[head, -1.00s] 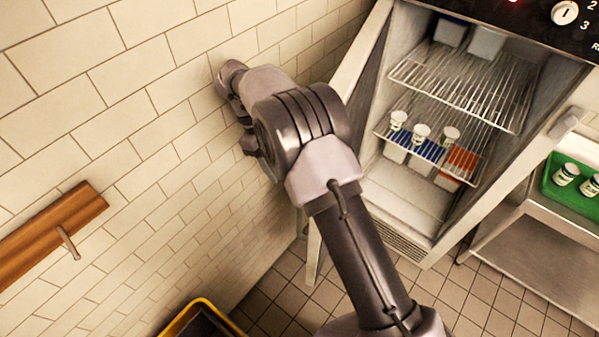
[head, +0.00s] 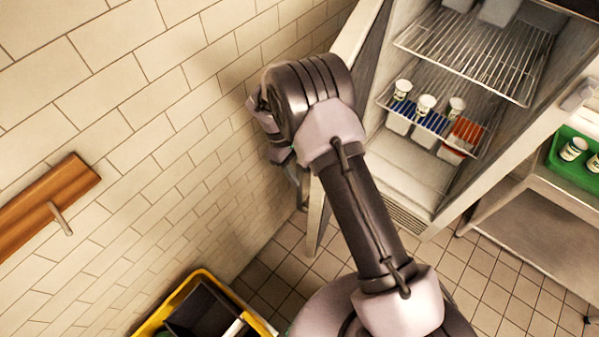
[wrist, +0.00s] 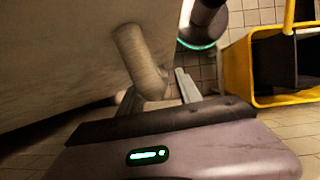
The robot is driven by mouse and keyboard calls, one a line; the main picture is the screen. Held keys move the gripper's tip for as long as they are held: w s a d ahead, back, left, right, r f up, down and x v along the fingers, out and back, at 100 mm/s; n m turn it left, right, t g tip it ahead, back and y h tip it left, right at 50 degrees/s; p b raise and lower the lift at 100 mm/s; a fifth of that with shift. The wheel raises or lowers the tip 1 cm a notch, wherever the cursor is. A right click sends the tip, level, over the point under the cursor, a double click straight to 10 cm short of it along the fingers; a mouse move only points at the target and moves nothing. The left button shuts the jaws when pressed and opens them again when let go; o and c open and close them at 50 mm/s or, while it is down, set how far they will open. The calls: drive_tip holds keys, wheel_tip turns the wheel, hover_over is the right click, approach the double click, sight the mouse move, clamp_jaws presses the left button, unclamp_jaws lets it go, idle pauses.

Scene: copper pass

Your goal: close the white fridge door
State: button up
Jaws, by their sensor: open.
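The white fridge (head: 408,195) stands open, with its wire shelves showing. Its door (head: 316,222) is swung out to the left, near the tiled wall and partly hidden behind my arm. My gripper (head: 297,182) is in the narrow space between the wall and the door's outer side. In the wrist view the door's pale face (wrist: 60,55) fills the upper left, with a round bar handle (wrist: 138,60) on it. My open gripper (wrist: 160,94) is close to the handle's end.
A yellow bin (head: 208,276) with dark contents stands on the floor near the wall. A wooden rail with a peg (head: 50,205) is on the wall at left. A counter with a green tray (head: 562,172) is right of the fridge. Cups (head: 425,106) stand on a fridge shelf.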

drive_tip(key=shift+d+f, duration=0.1)
drive_tip(key=shift+f, duration=0.15)
clamp_jaws()
idle(1.4)
